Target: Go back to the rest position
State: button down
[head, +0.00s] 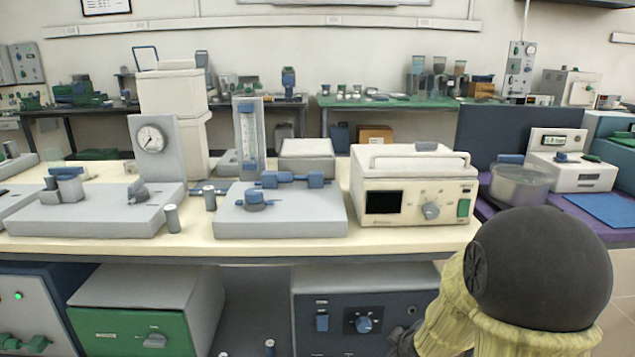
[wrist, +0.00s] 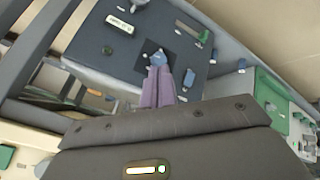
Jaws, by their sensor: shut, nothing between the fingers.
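My gripper (wrist: 165,88) shows in the wrist view with its two purple-grey fingers together and nothing between them. Its fingertips lie in front of a blue knob (wrist: 157,57) on a dark panel (wrist: 190,65); I cannot tell whether they touch it.
A purple-topped bench (head: 560,212) stands right. Floor shows at the far right.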

jog(key=s+a+r+m+g+p, duration=0.1)
jog(key=s+r+m+g, duration=0.25)
jog(key=s, duration=0.35)
jog(key=s+a+r+m+g+p, duration=0.1)
jog(key=s+r+m+g+p, duration=0.1)
jog(key=s+m, duration=0.4)
notch_tip(320, 180, up, 38)
jog(key=s+p, duration=0.1)
jog(key=p, duration=3.6)
jog(key=shift+a+n, duration=0.15)
jog(key=shift+n, duration=0.2)
jog(key=shift+t, duration=0.25)
jog(key=c, duration=2.1)
grip_release()
